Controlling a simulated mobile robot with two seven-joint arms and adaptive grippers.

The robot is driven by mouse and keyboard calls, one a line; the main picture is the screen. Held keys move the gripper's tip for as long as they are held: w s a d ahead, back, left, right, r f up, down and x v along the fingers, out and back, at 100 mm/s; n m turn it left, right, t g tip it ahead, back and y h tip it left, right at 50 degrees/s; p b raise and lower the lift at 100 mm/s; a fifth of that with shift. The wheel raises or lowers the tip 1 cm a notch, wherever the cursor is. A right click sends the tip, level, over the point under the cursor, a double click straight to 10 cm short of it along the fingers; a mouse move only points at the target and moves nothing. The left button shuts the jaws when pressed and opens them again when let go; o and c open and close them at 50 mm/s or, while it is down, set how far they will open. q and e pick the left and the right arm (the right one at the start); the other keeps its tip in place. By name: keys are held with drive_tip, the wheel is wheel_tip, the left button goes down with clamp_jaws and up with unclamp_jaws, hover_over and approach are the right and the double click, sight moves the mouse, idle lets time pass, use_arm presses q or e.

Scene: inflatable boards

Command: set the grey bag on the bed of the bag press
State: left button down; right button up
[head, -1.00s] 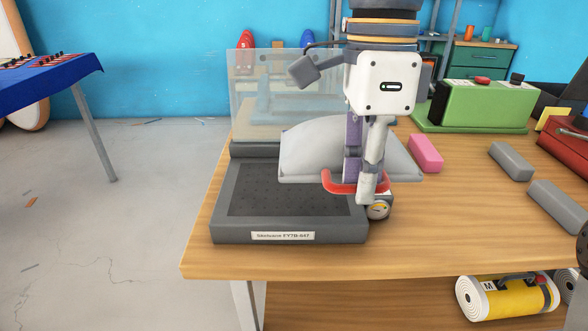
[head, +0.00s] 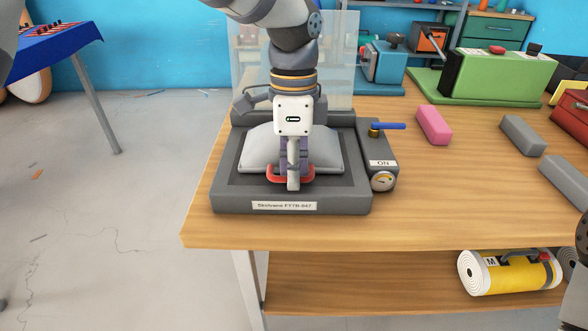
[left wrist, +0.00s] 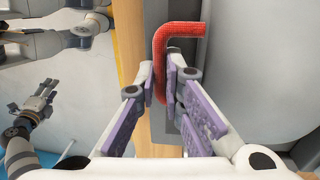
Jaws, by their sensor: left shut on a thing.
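The grey bag (head: 258,152) is a puffy pillow shape with a red handle (head: 274,177) at its front. My left gripper (head: 292,182) is shut on this handle, which also shows between its purple-padded fingers in the left wrist view (left wrist: 160,62). The bag is level over the bed (head: 335,184) of the dark grey bag press (head: 226,198), inside its raised rim. I cannot tell whether its underside touches the bed. A grey jointed hand, probably my right gripper (left wrist: 40,100), shows at the left of the left wrist view; its jaw state is unclear.
A clear upright panel (head: 342,65) stands behind the press. A blue lever (head: 388,126) and an ON label are at its right side. A pink block (head: 434,125), grey blocks (head: 523,135) and a green machine (head: 495,78) stand to the right. A yellow roll (head: 510,272) lies below.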

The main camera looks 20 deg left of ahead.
use_arm(q)
drive_tip(key=c, duration=1.7)
unclamp_jaws()
wheel_tip(320, 180, up, 12)
drive_tip(key=w, duration=0.1)
drive_tip(key=shift+w+a, duration=0.15)
drive_tip(key=shift+a, duration=0.05)
